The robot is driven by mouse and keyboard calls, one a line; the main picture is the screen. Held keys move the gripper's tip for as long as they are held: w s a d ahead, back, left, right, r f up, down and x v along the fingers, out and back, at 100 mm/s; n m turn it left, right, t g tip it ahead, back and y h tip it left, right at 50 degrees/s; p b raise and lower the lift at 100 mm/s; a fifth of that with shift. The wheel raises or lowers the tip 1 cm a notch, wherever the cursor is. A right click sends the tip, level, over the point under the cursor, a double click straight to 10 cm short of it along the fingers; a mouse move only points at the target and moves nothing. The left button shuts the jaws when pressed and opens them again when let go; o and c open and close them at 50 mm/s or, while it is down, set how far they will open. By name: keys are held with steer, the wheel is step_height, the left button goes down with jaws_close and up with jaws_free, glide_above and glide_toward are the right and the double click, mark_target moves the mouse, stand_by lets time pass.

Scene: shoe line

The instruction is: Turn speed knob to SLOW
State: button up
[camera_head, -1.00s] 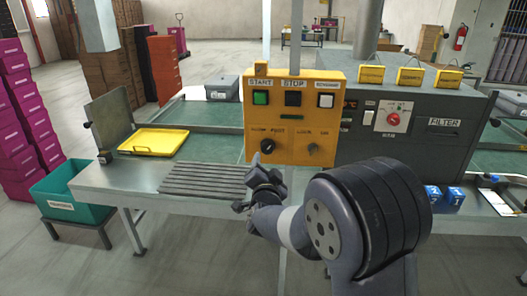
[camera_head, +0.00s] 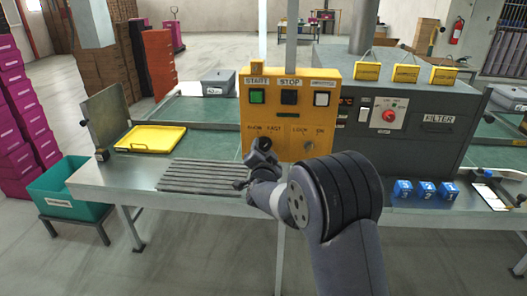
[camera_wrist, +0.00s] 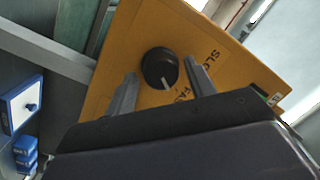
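The speed knob (camera_wrist: 159,68) is a round black knob with a white pointer line on the yellow control panel (camera_head: 325,130). In the wrist view the knob sits between the two open fingers of my gripper (camera_wrist: 160,88), just beyond their tips. The pointer aims down the picture, towards the partly covered FAST label. The label starting "SLO" (camera_wrist: 211,62) stands to its right. In the head view my gripper (camera_head: 262,150) is in front of the panel's lower left and hides the knob. Whether the fingers touch the knob I cannot tell.
The panel also carries a green START button (camera_head: 257,96), a black STOP button (camera_head: 289,97), a white button (camera_head: 321,99) and a lock switch (camera_head: 308,146). A grey machine (camera_head: 420,115) stands to the right. A yellow tray (camera_head: 150,138) lies on the left.

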steer(key=c, duration=0.8)
steer(key=shift+n, duration=0.4)
steer(key=n+p, duration=0.1)
steer(key=n, duration=0.1)
steer(key=shift+r+n, duration=0.15)
steer(key=shift+n, duration=0.25)
steer(key=n+p, duration=0.2)
steer(key=n, duration=0.1)
steer(key=shift+r+n+g, duration=0.1)
steer(key=shift+n+g, duration=0.2)
steer(key=shift+g, duration=0.1)
steer(key=n+h+p, duration=0.1)
steer(key=n+p, duration=0.1)
steer(key=n, duration=0.1)
steer(key=shift+p, duration=0.3)
steer(key=shift+n+p, duration=0.95)
steer(key=shift+n, duration=0.45)
